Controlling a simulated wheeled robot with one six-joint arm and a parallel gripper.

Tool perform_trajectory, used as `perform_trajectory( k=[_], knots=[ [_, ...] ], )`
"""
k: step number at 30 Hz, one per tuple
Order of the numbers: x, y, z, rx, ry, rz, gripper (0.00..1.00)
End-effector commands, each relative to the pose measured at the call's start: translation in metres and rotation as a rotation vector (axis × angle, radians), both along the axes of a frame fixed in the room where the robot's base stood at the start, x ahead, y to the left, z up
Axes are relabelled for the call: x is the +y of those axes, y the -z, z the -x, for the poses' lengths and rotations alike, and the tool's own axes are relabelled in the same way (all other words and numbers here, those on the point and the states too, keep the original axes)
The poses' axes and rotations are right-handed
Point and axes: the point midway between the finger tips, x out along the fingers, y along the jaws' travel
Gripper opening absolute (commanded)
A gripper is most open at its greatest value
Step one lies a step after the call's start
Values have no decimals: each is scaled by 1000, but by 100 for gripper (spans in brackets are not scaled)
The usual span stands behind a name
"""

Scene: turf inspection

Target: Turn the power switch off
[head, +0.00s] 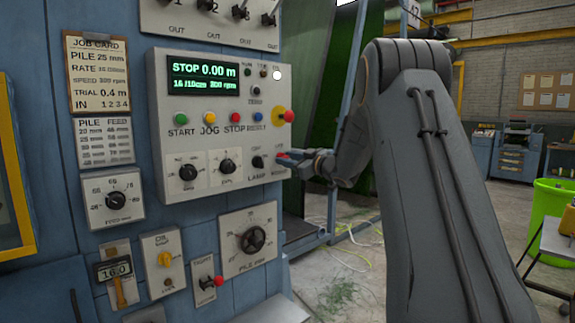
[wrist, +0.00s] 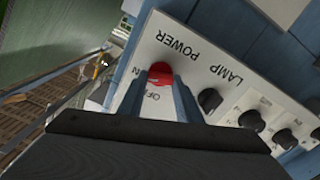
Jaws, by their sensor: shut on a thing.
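The red power switch (wrist: 160,74) is a knob at the corner of the control panel, by the POWER label and ON and OFF marks. Its exact pointing direction is hard to tell. In the wrist view my gripper (wrist: 160,88) has one finger on each side of the knob and is shut on it. In the head view my gripper (head: 284,160) reaches the panel's lower right corner from the right, and the switch is mostly hidden there.
The control panel (head: 150,190) has a lit display (head: 203,80) reading STOP 0.00 m. The black lamp knob (head: 258,162) is just left of my gripper, also in the wrist view (wrist: 209,100). A red emergency button (head: 287,115) on yellow sits above.

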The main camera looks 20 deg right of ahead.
Motion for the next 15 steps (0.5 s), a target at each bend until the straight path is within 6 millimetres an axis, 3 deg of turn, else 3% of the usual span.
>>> perform_trajectory(
  k=[15],
  knots=[
    [2,4,0,-159,0,469,9]
  ],
)
